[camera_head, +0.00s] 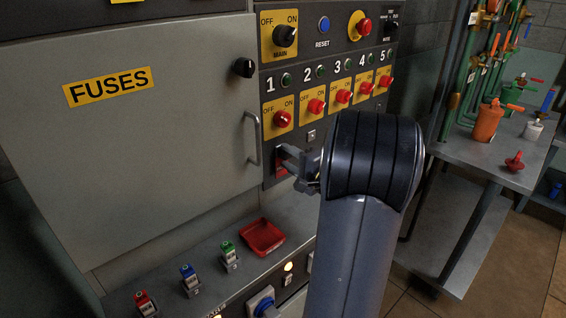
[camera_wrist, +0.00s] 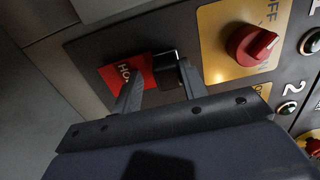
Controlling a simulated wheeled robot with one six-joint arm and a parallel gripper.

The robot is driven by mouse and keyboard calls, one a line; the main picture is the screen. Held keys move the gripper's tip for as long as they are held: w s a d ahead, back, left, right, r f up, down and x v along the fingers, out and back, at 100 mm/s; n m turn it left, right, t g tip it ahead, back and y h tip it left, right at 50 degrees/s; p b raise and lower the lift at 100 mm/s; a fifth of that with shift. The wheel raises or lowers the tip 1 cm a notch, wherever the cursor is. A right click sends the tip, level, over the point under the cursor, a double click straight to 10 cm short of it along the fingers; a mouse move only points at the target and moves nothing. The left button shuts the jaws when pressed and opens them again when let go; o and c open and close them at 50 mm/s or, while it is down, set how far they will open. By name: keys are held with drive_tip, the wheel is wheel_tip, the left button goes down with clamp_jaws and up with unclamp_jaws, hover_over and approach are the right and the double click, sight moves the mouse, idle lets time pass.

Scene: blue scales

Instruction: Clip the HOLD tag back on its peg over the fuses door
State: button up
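The red HOLD tag (camera_wrist: 128,72) with its black clip (camera_wrist: 165,70) is at the dark panel below the first red switch; only part of its lettering shows in the wrist view. In the head view a bit of the red tag (camera_head: 281,159) shows behind my gripper (camera_head: 292,165). In the wrist view my gripper (camera_wrist: 161,72) is open, its fingers on either side of the black clip; a gap shows by the left finger. Whether the right finger touches is unclear. The closed fuses door (camera_head: 150,165) bears a yellow FUSES label (camera_head: 107,87). No peg over it is clearly visible.
A door handle (camera_head: 253,138) and black knob (camera_head: 243,67) stick out left of my gripper. Several red switches (camera_head: 316,106) line the panel. Below, a ledge holds a red tray (camera_head: 262,237) and small coloured fuse-like parts (camera_head: 189,276). A bench (camera_head: 500,155) stands at right.

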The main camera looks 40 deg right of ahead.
drive_tip(key=shift+a+f, duration=0.1)
drive_tip(key=shift+f, duration=0.4)
clamp_jaws()
drive_tip(key=shift+s+d+r+b, duration=0.15)
drive_tip(key=shift+s+b, duration=0.3)
drive_tip(key=shift+s, duration=1.05)
drive_tip(key=shift+s+d+b, duration=0.15)
drive_tip(key=shift+s+b, duration=0.25)
drive_tip(key=shift+s, duration=1.05)
